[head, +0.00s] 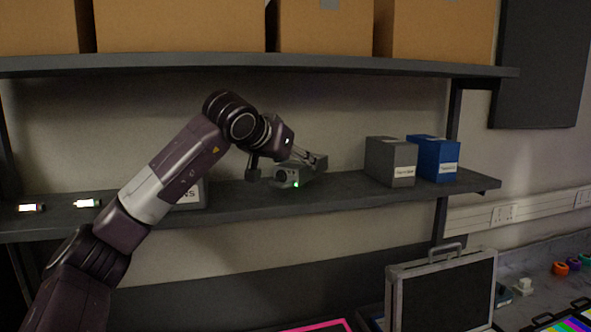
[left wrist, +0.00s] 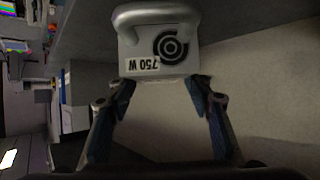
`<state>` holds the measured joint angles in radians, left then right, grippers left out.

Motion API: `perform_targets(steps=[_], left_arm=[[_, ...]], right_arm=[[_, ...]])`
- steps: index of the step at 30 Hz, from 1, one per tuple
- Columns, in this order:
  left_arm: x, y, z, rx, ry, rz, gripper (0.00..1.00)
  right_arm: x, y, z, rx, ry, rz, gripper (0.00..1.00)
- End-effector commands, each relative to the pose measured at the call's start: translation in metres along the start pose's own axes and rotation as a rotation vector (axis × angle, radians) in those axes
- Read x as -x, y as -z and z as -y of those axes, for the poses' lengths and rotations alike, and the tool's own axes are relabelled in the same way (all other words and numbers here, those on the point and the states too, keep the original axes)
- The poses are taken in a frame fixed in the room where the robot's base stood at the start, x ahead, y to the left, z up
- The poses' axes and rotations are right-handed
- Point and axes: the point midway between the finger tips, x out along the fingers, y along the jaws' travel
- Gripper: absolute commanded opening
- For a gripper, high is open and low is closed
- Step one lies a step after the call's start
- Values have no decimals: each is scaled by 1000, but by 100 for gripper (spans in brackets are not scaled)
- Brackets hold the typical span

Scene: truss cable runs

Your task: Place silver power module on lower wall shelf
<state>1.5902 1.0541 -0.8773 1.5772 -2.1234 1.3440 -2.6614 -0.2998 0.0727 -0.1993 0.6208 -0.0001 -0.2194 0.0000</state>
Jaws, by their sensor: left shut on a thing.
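The silver power module (head: 291,177) is a small grey box with a green light, at the middle of the lower wall shelf (head: 335,192). In the left wrist view the module (left wrist: 155,45) shows a "750 W" label, a dark ring mark and a handle-like edge. My left gripper (head: 309,160) is shut on the module from above and behind its lit face; its two fingers (left wrist: 160,88) lie on either side of the label end. The module is at shelf level; I cannot tell whether it touches the board. My right gripper is not in view.
A grey box (head: 390,162) and a blue box (head: 434,158) stand to the right on the lower shelf. The upper shelf (head: 350,66) with cardboard boxes hangs overhead. A metal case (head: 441,290) stands below.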

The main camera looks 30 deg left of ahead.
Motion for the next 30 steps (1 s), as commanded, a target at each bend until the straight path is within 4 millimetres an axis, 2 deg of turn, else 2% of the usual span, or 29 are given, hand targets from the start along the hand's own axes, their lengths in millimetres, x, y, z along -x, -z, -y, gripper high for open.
perform_targets(steps=[4, 7, 17, 18, 22, 30], left_arm=[[-9, -17, 1, -2, 2, -1, 1], [-12, -18, 3, -1, 2, -3, 1], [-14, -21, 2, 0, 0, -5, 1], [-16, -24, 3, -1, 1, 2, 49], [-16, -24, 3, -1, 1, 2, 64], [-16, -23, 3, 0, 1, 2, 65]], right_arm=[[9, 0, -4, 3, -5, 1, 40], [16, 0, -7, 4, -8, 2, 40], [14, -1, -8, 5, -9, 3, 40], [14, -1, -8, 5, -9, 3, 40], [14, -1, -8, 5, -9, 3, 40], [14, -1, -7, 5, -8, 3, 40]])
